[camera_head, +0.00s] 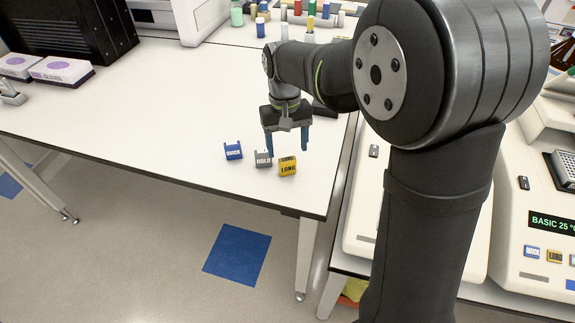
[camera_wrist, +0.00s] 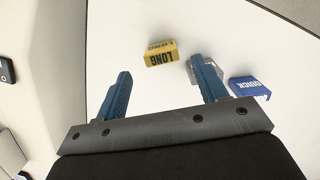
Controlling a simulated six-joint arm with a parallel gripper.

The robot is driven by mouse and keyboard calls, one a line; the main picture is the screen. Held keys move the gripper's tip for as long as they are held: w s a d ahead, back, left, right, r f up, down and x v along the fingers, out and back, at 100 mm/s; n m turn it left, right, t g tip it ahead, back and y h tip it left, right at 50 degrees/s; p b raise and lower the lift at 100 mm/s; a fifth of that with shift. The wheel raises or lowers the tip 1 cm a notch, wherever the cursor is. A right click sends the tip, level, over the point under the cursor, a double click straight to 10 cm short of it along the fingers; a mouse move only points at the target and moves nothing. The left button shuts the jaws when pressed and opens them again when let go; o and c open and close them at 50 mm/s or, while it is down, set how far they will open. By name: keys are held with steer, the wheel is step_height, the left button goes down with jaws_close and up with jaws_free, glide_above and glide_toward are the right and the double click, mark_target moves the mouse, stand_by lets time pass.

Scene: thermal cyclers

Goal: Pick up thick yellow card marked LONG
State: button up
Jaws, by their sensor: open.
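The thick yellow card marked LONG (camera_head: 288,167) lies on the white table near its front right edge, at the right end of a short row of cards. In the wrist view the yellow card (camera_wrist: 161,53) is ahead of the fingers, roughly between their lines. My gripper (camera_head: 287,147) points down just above and behind the cards. It is open, and its two blue fingers (camera_wrist: 163,88) hold nothing. A grey card marked HOLD (camera_head: 263,159) sits just left of the yellow card. In the wrist view the right finger partly covers the grey card.
A blue card marked QUICK (camera_head: 233,151) lies left of the grey one. Thermal cyclers (camera_head: 535,225) stand on the right bench. Racked tubes and bottles (camera_head: 305,22) are at the back.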

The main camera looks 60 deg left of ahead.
mark_target(287, 159)
steer(key=f, duration=0.3)
steer(key=d+f, duration=0.1)
steer(key=shift+s+f, duration=0.25)
steer(key=shift+f, duration=0.15)
steer(key=c, duration=1)
steer(key=shift+c, duration=0.3)
steer(key=shift+r, duration=0.1)
